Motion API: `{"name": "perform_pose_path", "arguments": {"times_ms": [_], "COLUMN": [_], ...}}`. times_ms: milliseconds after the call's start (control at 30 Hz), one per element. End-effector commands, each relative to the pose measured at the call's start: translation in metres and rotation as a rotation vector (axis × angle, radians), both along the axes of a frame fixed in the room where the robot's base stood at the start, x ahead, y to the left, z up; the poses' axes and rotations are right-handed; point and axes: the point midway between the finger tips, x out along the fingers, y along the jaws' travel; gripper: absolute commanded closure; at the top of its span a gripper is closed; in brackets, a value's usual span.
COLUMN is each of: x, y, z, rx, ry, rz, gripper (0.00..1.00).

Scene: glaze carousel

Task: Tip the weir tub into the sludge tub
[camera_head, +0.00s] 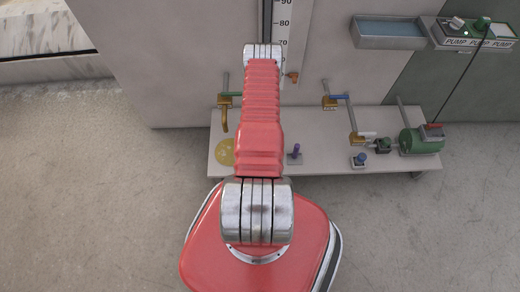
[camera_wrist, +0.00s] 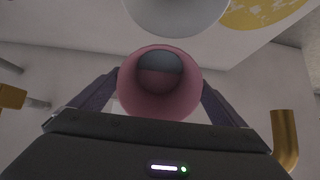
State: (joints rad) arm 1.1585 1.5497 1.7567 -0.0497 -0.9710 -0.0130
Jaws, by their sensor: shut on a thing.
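My gripper (camera_wrist: 160,100) is shut on a round pink tub (camera_wrist: 132,92), with a dark finger on each side of it in the wrist view. The tub has a dark round area in its middle, part grey-blue and part dull pink; I cannot tell how far it is tilted or what it holds. A pale grey round thing (camera_wrist: 175,12) lies just past the pink tub, cut by the top edge. No label shows which is the weir tub or the sludge tub. In the head view my red arm hides the gripper and both of these.
A low pale bench (camera_head: 330,160) carries a yellow disc (camera_head: 225,152), a purple-handled fitting (camera_head: 295,153) and a green motor (camera_head: 415,142). Brass taps (camera_head: 224,118) stick out at the wall. A grey trough (camera_head: 390,32) and pump switches (camera_head: 478,38) are at upper right. Open floor lies in front.

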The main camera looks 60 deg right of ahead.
Motion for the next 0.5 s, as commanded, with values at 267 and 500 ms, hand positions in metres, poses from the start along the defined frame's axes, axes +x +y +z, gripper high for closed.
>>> {"name": "perform_pose_path", "arguments": {"times_ms": [267, 500], "x": [-0.0007, -0.001], "y": [0.0016, 0.0024], "z": [-0.0015, 0.0001], "rx": [-0.034, -0.064], "ry": [-0.017, -0.033], "rz": [0.0, 0.0], "gripper": [0.47, 0.47]}}
